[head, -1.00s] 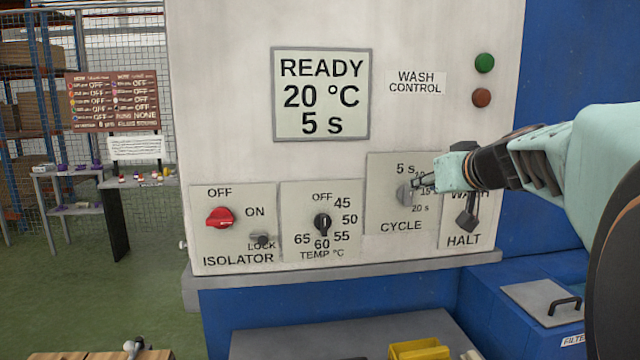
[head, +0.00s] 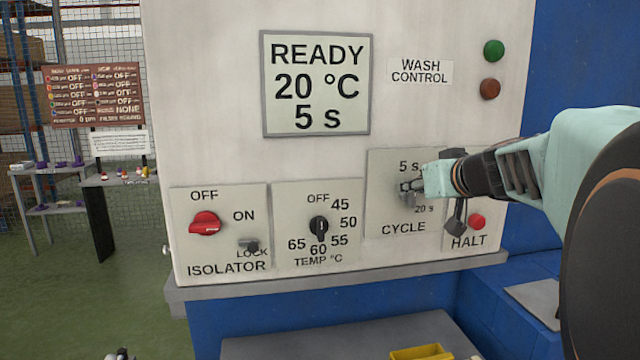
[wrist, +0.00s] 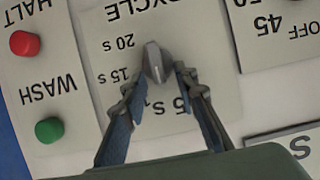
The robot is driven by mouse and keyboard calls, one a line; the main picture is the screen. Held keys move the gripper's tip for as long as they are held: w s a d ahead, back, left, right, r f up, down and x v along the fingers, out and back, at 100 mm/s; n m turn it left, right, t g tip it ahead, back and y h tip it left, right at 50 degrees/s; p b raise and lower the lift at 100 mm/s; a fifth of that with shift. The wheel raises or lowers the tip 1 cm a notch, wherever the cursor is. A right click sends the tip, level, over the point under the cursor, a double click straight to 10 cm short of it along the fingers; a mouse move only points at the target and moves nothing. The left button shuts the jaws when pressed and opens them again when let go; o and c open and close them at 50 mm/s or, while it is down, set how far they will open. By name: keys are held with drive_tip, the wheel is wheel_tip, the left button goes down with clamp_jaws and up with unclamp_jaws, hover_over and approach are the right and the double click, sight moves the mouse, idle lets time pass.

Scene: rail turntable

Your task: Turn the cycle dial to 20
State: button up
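The grey cycle dial (head: 408,197) sits on the CYCLE plate (head: 386,213), partly hidden by my gripper in the head view. The display (head: 317,84) reads READY, 20 °C, 5 s. In the wrist view, which looks upside down, the dial (wrist: 155,62) shows between my fingertips, with the 5 s, 15 s and 20 s marks around it. My gripper (wrist: 161,76) is parted, one finger on each side of the dial's near end. Whether the fingertips touch the dial cannot be told. In the head view my gripper (head: 417,186) reaches in from the right.
The red isolator switch (head: 205,223) and black temperature dial (head: 319,228) are to the left. The red HALT button (head: 477,221) and green WASH button (wrist: 49,130) are close beside the cycle plate. A ledge (head: 330,281) runs below the panel.

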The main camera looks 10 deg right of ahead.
clamp_jaws()
drive_tip(key=shift+f+b, duration=0.1)
drive_tip(key=shift+b, duration=0.2)
drive_tip(key=f+m+t+y+b, duration=0.1)
drive_tip(key=m+y+b, duration=0.1)
drive_tip(key=m+b, duration=0.3)
drive_tip(key=d+f+m+t+y+b, duration=0.1)
drive_tip(key=m+t+y+b, duration=0.1)
drive_tip(key=m+b, duration=0.3)
drive_tip(key=d+f+m+t+y+b, duration=0.1)
drive_tip(key=m+t+y+b, duration=0.1)
drive_tip(key=m, duration=0.8)
drive_tip(key=shift+f+y+b, duration=0.4)
drive_tip(key=shift+y+b, duration=0.1)
drive_tip(key=shift+b, duration=0.9)
drive_tip(key=shift+a+f+m+t+h+b, duration=0.1)
drive_tip(key=shift+m+t+h+b, duration=0.5)
drive_tip(key=shift+m, duration=1.2)
